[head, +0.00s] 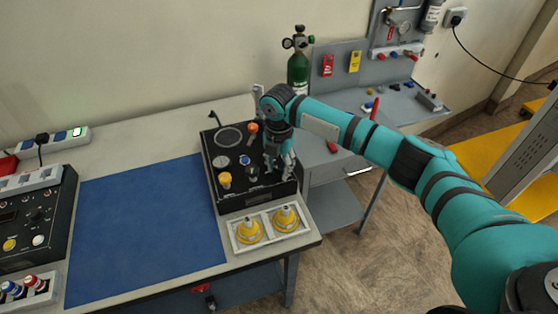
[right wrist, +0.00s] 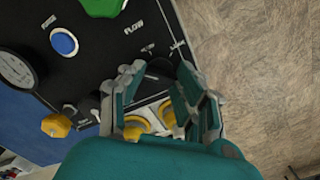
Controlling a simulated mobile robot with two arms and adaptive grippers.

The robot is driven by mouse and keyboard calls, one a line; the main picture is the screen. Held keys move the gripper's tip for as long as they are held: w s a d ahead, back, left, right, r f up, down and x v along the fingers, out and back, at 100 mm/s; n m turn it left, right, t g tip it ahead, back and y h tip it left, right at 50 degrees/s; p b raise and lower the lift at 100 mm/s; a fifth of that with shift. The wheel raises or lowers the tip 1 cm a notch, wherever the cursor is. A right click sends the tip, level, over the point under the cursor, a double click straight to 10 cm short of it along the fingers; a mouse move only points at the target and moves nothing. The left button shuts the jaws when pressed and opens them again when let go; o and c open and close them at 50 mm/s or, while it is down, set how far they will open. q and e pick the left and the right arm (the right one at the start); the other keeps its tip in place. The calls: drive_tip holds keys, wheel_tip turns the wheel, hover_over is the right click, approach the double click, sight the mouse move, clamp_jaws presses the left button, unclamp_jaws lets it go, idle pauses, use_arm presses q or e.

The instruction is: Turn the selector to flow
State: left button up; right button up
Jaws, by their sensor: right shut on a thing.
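The black trainer box (head: 228,203) stands on the bench, with knobs and gauges on its top panel. My right gripper (head: 279,164) is down at the right part of that panel. In the right wrist view my right gripper (right wrist: 160,80) has its fingers on either side of a dark knob, apparently the selector (right wrist: 157,74), which is mostly hidden between them. A white FLOW label (right wrist: 135,27) is on the panel near the fingertips. Other small white markings beside the knob are too blurred to read. The knob's pointing direction cannot be told. My left gripper is not in view.
A blue button (right wrist: 64,42), a green knob (right wrist: 102,6) and a yellow knob (right wrist: 56,126) are on the panel. A white tray (head: 268,241) with two yellow fittings sits in front of the box. A green cylinder (head: 298,72) stands behind. The blue mat (head: 145,225) is bare.

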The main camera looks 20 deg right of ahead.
sight(279, 169)
drive_tip(key=m+p, duration=0.2)
drive_tip(key=m, duration=0.1)
drive_tip(key=m+p, duration=0.1)
drive_tip(key=shift+r+m+p, duration=0.25)
drive_tip(key=shift+m+p, duration=0.05)
drive_tip(key=shift+p, duration=0.1)
drive_tip(key=m+p, duration=0.2)
drive_tip(key=m, duration=0.2)
drive_tip(key=shift+f+p, duration=0.1)
drive_tip(key=shift+p, duration=0.25)
drive_tip(key=shift+w+m, duration=0.1)
drive_tip(key=shift+m, duration=0.2)
drive_tip(key=o, duration=1.1)
drive_tip(key=shift+f, duration=0.1)
drive_tip(key=shift+o, duration=0.2)
wheel_tip(279, 169, up, 12)
